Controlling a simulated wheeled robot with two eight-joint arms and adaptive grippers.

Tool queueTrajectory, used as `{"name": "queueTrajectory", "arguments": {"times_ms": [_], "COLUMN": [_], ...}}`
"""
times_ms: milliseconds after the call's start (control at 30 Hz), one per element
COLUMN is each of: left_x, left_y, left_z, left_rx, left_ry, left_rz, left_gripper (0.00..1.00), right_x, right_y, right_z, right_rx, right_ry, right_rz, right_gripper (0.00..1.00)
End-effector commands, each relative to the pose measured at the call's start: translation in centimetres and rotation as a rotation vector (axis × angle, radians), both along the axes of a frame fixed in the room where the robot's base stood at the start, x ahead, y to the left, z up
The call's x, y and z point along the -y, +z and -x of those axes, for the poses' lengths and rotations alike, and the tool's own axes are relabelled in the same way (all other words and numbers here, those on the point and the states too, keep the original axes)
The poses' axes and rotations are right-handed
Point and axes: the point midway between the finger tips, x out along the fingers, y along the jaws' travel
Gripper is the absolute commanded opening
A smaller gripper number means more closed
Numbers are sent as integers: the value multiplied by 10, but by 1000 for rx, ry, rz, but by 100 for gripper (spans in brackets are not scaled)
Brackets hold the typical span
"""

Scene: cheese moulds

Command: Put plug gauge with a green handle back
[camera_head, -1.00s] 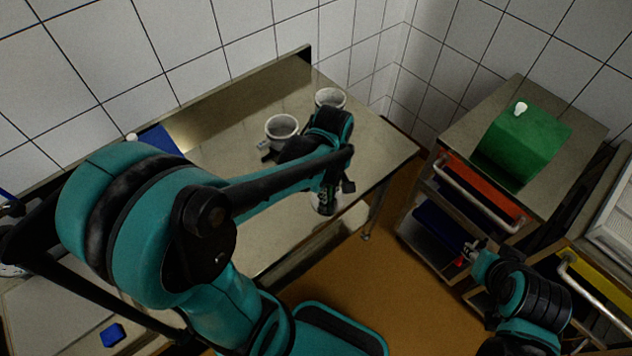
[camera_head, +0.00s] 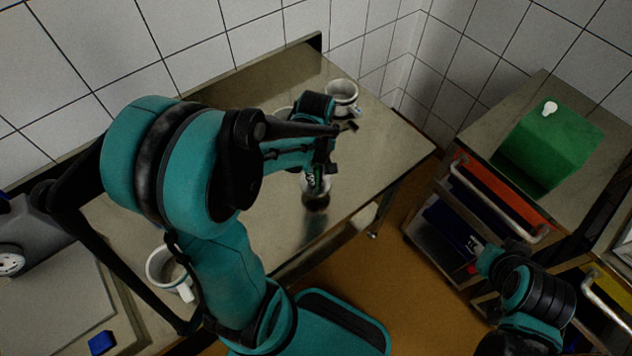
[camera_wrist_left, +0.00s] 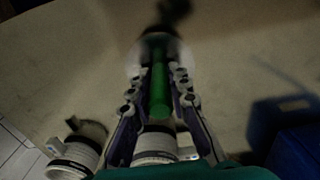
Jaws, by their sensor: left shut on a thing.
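My left gripper (camera_head: 318,176) is shut on the plug gauge, whose green handle (camera_wrist_left: 158,92) lies between the two fingers in the left wrist view. The gauge's metal end (camera_head: 316,194) points down below the fingers in the head view, over the steel table; I cannot tell whether it touches the table. Its far end looks blurred in the wrist view. My right gripper (camera_head: 474,256) is small at the lower right, in front of the drawer cart, and its fingers are too unclear to read.
A white mould (camera_head: 341,92) stands at the table's back right; another is mostly hidden behind my left gripper. A third mould (camera_head: 165,268) stands at the left. The steel table (camera_head: 375,165) has bare room on the right.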

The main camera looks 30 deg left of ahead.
Motion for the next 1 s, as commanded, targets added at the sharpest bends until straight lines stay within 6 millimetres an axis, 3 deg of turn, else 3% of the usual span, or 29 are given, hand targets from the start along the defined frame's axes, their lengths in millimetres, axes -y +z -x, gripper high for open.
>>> {"name": "queueTrajectory", "arguments": {"times_ms": [267,667,700,733,1000], "left_x": [0,0,0,0,0], "left_y": [-38,-43,-42,-41,-41], "left_z": [-1,0,0,0,0], "left_rx": [0,0,0,0,0], "left_ry": [0,0,0,0,0], "left_rz": [0,0,0,0,0], "left_gripper": [0,0,28,36,38], "right_x": [0,0,0,0,0], "right_y": [-18,-21,-20,-20,-20], "right_z": [0,0,0,0,0], "right_rx": [0,0,0,0,0], "right_ry": [0,0,0,0,0], "right_rz": [0,0,0,0,0], "right_gripper": [38,38,38,38,38]}}
